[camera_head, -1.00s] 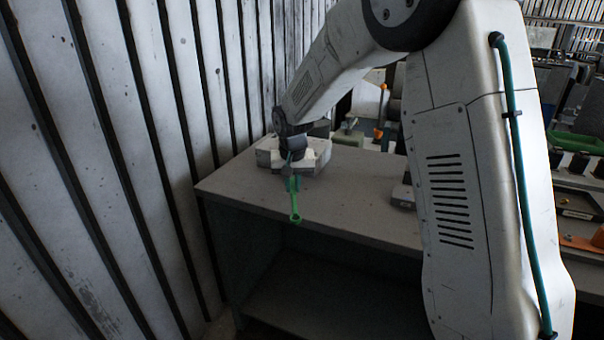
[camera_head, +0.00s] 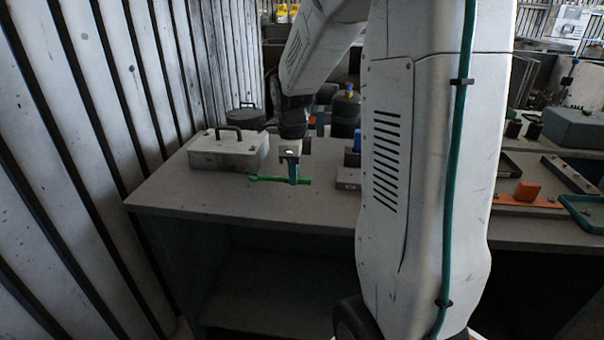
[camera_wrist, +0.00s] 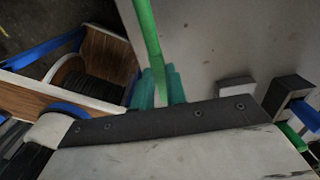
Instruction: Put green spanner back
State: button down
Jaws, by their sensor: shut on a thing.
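The green spanner (camera_head: 265,179) is held level in my gripper (camera_head: 293,175), its ring end pointing left in the head view. It appears above the grey bench top (camera_head: 200,203), though I cannot tell how high. In the wrist view the spanner (camera_wrist: 146,35) runs up from between the teal fingertips (camera_wrist: 157,90), which are shut on it.
A pale toolbox (camera_head: 228,151) with a dark handle stands at the bench's left. A small block with a blue part (camera_head: 357,142) is right of my gripper. An orange block (camera_head: 527,191) and a teal tray (camera_head: 588,212) lie farther right. The bench's front left is clear.

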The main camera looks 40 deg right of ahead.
aim_at(302, 211)
jog(key=shift+s+d+m, duration=0.25)
jog(key=shift+s+m, duration=0.25)
jog(key=shift+m, duration=0.05)
jog(key=shift+s+d+m, duration=0.2)
jog(key=shift+s+m, duration=0.3)
jog(key=shift+m, duration=0.05)
jog(key=shift+s+f, duration=0.1)
jog(key=shift+f, duration=3.75)
jog(key=shift+f, duration=0.6)
jog(key=c, duration=0.9)
grip_release()
jog(key=shift+o, duration=0.2)
jog(key=shift+r, duration=4.05)
